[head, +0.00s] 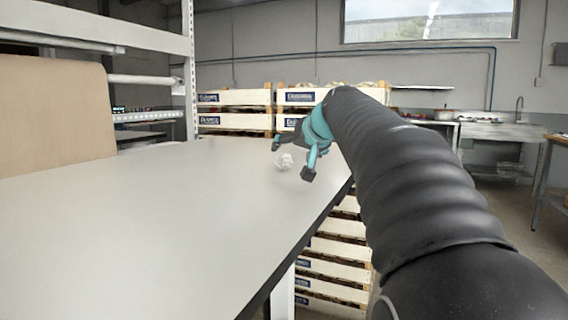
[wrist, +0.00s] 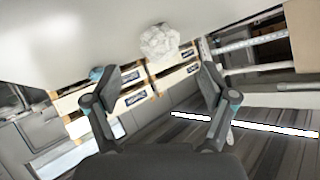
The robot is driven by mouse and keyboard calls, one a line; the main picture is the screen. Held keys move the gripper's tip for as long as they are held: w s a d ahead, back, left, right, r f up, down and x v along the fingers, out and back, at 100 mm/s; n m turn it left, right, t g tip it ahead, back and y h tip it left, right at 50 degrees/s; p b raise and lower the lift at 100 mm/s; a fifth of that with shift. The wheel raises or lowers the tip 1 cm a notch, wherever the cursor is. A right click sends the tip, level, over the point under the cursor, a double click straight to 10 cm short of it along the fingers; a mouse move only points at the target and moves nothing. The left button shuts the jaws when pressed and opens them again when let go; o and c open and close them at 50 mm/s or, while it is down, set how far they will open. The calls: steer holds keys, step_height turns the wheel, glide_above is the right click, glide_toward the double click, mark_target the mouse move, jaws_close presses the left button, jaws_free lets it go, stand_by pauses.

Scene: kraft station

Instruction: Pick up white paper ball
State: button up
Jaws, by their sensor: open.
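The white paper ball (head: 283,161) lies on the pale table top (head: 130,225) near its far right edge. It is crumpled and also shows in the wrist view (wrist: 159,42), ahead of the fingertips and roughly between them. My gripper (head: 292,159) is open, with its two dark fingertips apart and nothing held between them. In the head view the fingers reach in from the right, close to the ball. In the wrist view (wrist: 158,82) there is a visible gap between the fingertips and the ball. I cannot tell whether a finger touches the table.
Stacked wooden crates (head: 235,97) stand beyond the table, and more (head: 335,270) stand beside its right edge. A brown board (head: 55,115) and a white shelf frame (head: 110,25) rise at the left. The table's near and middle areas are clear.

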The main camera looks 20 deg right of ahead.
mark_target(288, 156)
steer(key=x, duration=0.4)
steer(key=shift+w+d+f, duration=0.15)
steer(key=shift+w, duration=0.15)
steer(key=c, duration=0.9)
steer(key=shift+o, duration=0.2)
